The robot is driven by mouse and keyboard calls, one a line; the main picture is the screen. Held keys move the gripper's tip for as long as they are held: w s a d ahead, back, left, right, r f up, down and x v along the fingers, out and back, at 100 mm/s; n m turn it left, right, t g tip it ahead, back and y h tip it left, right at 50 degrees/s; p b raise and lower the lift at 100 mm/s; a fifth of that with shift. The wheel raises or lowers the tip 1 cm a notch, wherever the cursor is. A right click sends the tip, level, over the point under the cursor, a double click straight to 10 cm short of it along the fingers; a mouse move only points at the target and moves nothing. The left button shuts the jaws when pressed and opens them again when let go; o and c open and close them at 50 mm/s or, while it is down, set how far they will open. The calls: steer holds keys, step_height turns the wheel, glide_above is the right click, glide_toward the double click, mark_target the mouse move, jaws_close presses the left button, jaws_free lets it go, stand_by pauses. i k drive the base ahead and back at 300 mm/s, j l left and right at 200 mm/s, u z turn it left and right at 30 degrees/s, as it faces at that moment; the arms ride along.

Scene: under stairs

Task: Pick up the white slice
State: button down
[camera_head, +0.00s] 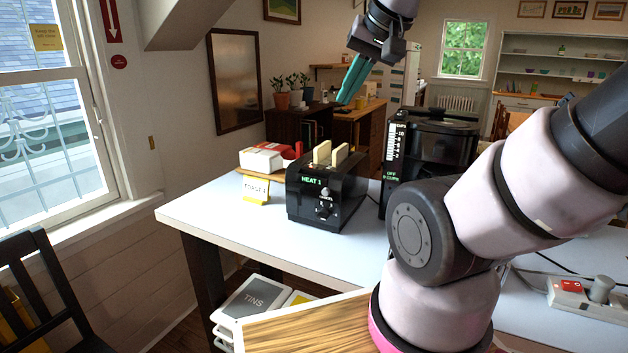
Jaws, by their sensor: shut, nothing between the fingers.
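Two pale, cream-white slices stand upright in the slots of a black toaster (318,205), with their top parts showing. One is the left slice (321,153) and the other is the right slice (339,157); both look alike in colour, so I cannot tell which is the white one. Their lower parts are hidden inside the toaster. My gripper (347,97) has teal fingers that are shut and empty. It hangs in the air above and beyond the toaster in the picture, apart from the slices.
A black coffee maker (436,145) stands right of the toaster. Left of it, a white and red item (265,158) lies on a wooden board above a yellow-edged label (256,190). The white tabletop (210,212) is clear at left.

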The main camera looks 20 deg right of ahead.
mark_target(340, 154)
steer(key=i+j+z, duration=0.2)
steer(key=j+z, duration=0.2)
steer(key=i+j+z, duration=0.15)
steer(key=j+z, duration=0.6)
steer(key=i+j, duration=0.05)
